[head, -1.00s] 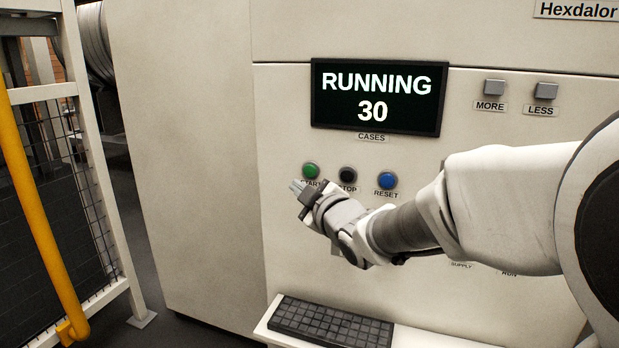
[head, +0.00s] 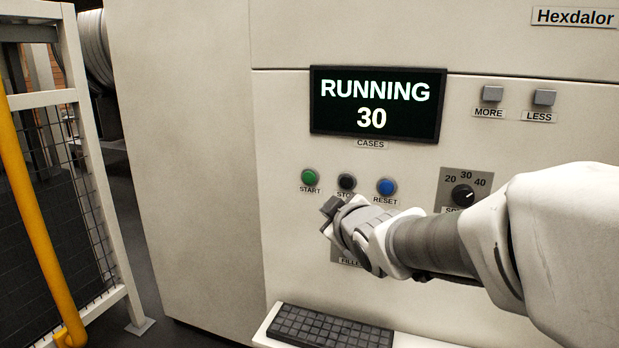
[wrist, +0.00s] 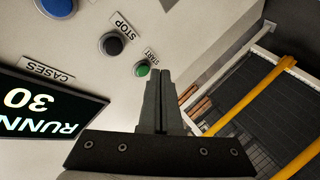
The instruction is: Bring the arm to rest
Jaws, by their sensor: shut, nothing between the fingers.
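My gripper (head: 329,206) is in front of the machine's panel, just below the START and STOP buttons. In the wrist view its two fingers (wrist: 160,75) are together with nothing between them. The green START button (head: 310,177), black STOP button (head: 346,182) and blue RESET button (head: 386,187) sit in a row and also show in the wrist view. The display (head: 376,104) reads RUNNING 30. My forearm hides part of the panel below the buttons.
A speed dial (head: 462,195) is left of my upper arm. MORE (head: 493,93) and LESS (head: 544,97) buttons are at upper right. A keyboard (head: 331,329) lies on a shelf below. A yellow rail (head: 40,230) and mesh fence stand at left.

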